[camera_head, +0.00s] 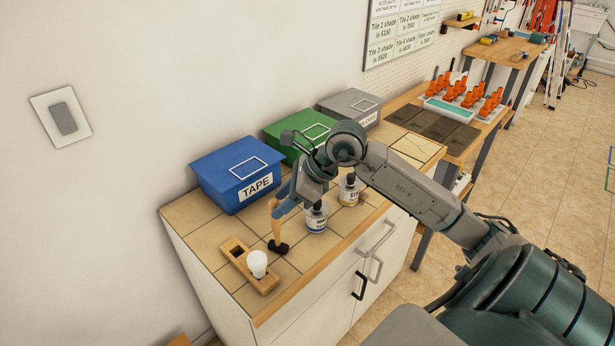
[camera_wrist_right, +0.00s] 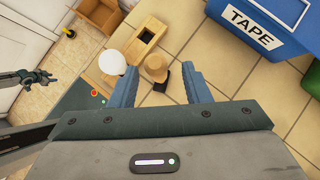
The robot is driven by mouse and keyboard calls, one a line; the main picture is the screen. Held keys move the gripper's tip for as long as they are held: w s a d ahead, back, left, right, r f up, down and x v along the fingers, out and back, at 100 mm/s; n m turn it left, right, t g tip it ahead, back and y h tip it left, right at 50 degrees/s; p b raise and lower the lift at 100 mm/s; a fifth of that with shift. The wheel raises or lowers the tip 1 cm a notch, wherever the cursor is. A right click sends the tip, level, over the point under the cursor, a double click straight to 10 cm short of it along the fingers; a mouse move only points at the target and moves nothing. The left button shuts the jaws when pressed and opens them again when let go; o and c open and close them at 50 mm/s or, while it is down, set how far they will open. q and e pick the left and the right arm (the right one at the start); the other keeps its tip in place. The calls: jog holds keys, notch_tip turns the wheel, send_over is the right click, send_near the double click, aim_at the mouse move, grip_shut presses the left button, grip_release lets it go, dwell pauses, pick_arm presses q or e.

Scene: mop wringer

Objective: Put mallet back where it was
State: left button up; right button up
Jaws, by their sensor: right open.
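The mallet (camera_head: 276,222) stands on the tiled counter (camera_head: 190,215), its pale wooden handle pointing up and its black head at the bottom. My right gripper (camera_head: 279,203) is open at the upper part of the handle. In the right wrist view the mallet (camera_wrist_right: 155,69) shows end-on, in line with the gap between the two blue fingers of my right gripper (camera_wrist_right: 158,75). I cannot tell whether a finger touches it.
A wooden block with a white bulb (camera_head: 257,263) sits left of the mallet. The blue TAPE box (camera_head: 238,175), green box (camera_head: 290,130) and grey box (camera_head: 349,104) line the wall. Two labelled cans (camera_head: 316,218) (camera_head: 349,191) stand close right of the mallet.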

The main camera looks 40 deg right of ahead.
pick_arm(q)
jog(key=w+f+b, duration=0.5)
jog(key=f+b, duration=0.2)
jog(key=b, duration=0.2)
jog(key=w+d+r+b, duration=0.1)
jog(key=w+r+b, duration=0.2)
jog(key=w+r, duration=0.5)
jog(key=shift+w+d+r+b, duration=0.2)
jog(key=shift+w+b, duration=0.1)
jog(key=shift+w, duration=0.45)
pick_arm(e)
jog(key=v, duration=1)
jog(key=shift+s+r, duration=0.25)
pick_arm(q)
jog(key=shift+w, duration=0.1)
pick_arm(e)
jog(key=shift+d, duration=0.2)
